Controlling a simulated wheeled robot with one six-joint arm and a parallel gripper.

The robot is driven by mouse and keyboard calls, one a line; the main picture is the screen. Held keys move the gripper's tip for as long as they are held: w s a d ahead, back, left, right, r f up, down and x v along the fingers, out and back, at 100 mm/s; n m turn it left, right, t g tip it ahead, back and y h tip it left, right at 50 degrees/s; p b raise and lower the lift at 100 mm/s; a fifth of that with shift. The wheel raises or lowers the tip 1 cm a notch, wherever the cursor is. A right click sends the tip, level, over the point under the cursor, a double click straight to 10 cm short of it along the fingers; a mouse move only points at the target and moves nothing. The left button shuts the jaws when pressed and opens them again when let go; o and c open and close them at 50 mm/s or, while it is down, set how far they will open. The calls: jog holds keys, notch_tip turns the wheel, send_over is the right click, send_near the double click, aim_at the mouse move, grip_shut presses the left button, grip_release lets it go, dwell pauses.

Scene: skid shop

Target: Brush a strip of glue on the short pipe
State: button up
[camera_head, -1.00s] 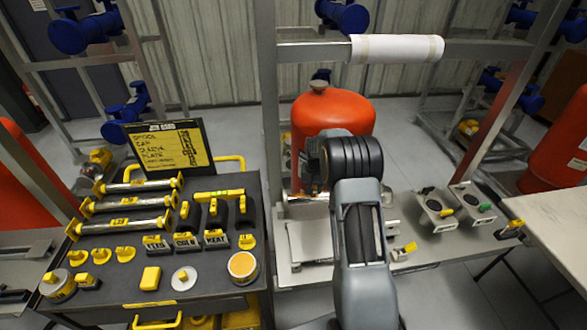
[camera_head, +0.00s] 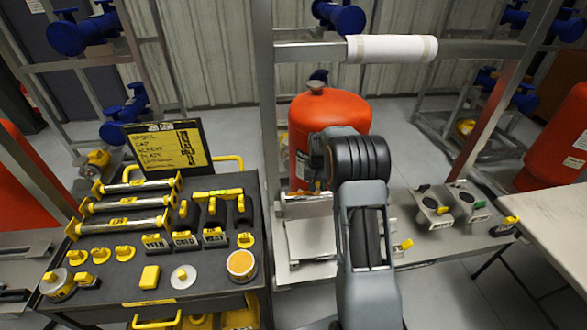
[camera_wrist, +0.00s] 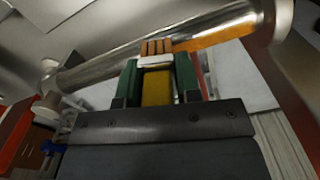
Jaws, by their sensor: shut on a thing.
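In the wrist view my gripper (camera_wrist: 158,84) is shut on the yellow handle of a brush (camera_wrist: 156,88). The brush has a white band and brown bristles, which are up against a shiny metal pipe (camera_wrist: 105,68). The pipe runs slanting across the picture, with a flange at its right end. A glossy amber strip (camera_wrist: 215,37) lies along the pipe to the right of the bristles. Whether the bristles press on the pipe or sit just short of it is hard to tell. In the head view my arm hides my gripper and the brush.
A dark cart (camera_head: 118,280) stands at left with yellow-ended spools, small parts, a round tub (camera_head: 241,265) with an orange top and a sign (camera_head: 168,148). A red tank (camera_head: 328,120) stands behind my arm. A white-wrapped rail (camera_head: 392,48) crosses above.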

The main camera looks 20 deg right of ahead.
jog(key=r, duration=0.1)
jog(key=r+p, duration=0.1)
jog(key=shift+s+d+r, duration=0.1)
jog(key=shift+d+r, duration=0.15)
jog(key=shift+r, duration=0.05)
jog(key=shift+a+r+p, duration=0.1)
jog(key=shift+r+p, duration=0.95)
jog(key=shift+r, duration=0.5)
